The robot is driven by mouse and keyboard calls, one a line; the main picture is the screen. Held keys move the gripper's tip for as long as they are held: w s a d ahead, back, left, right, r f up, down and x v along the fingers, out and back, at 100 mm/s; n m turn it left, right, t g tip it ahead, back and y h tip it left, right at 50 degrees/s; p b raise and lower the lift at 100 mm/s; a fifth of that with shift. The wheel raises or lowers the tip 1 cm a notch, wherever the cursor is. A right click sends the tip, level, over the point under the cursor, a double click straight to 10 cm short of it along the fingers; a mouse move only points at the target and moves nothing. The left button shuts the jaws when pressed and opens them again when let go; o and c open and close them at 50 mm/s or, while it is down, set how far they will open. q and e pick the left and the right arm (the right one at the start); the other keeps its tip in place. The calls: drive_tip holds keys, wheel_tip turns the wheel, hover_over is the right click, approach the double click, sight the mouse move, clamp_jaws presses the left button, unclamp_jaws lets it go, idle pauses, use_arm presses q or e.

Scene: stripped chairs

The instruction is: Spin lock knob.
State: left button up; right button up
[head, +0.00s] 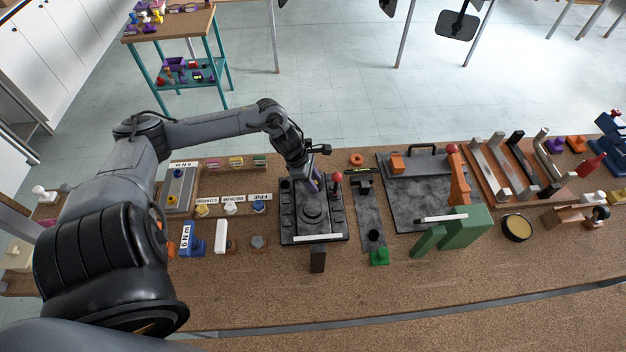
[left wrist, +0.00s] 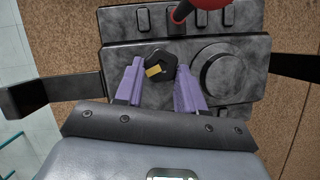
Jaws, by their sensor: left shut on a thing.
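The lock knob (left wrist: 161,66) is a black, many-sided knob with a yellow mark. It sits on a dark grey fixture (left wrist: 125,28), which also shows in the head view (head: 333,226). My left gripper (left wrist: 160,72) reaches down over the fixture from above, with its purple fingers one on each side of the knob. It is shut on the knob. In the head view my left gripper (head: 313,184) is at the fixture's far part, and I cannot make out the knob there. My right gripper is in neither view.
A round dial (left wrist: 222,75) is right of the knob in the wrist view. A red ball handle (head: 336,177) stands close beside my left gripper. A narrow grey panel (head: 371,232) lies right of the fixture. The bench front (head: 400,297) is bare.

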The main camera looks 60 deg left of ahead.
use_arm(q)
drive_tip(key=n, duration=0.1)
drive_tip(key=n+y+p, duration=0.1)
drive_tip(key=n, duration=0.2)
drive_tip(key=shift+s+d+r+t+p, duration=0.15)
drive_tip(key=shift+d+t+p, duration=0.1)
drive_tip(key=shift+t+p, duration=0.15)
drive_tip(key=n+y, duration=0.1)
drive_tip(key=n+p, duration=0.1)
drive_tip(key=n, duration=0.1)
drive_tip(key=n+y+p, duration=0.1)
drive_tip(key=n, duration=0.1)
drive_tip(key=shift+d+y, duration=0.3)
drive_tip(key=shift+d, duration=0.05)
drive_tip(key=n+y+p, duration=0.1)
drive_tip(key=n+p, duration=0.1)
drive_tip(key=n, duration=0.2)
drive_tip(key=shift+d, duration=0.2)
drive_tip(key=shift+d+n+g+y+p, duration=0.1)
drive_tip(key=shift+n+g+y+p, duration=0.25)
drive_tip(key=shift+n+p, duration=0.55)
drive_tip(key=shift+n, duration=0.3)
drive_tip(key=o, duration=1)
drive_tip(key=shift+o, duration=0.2)
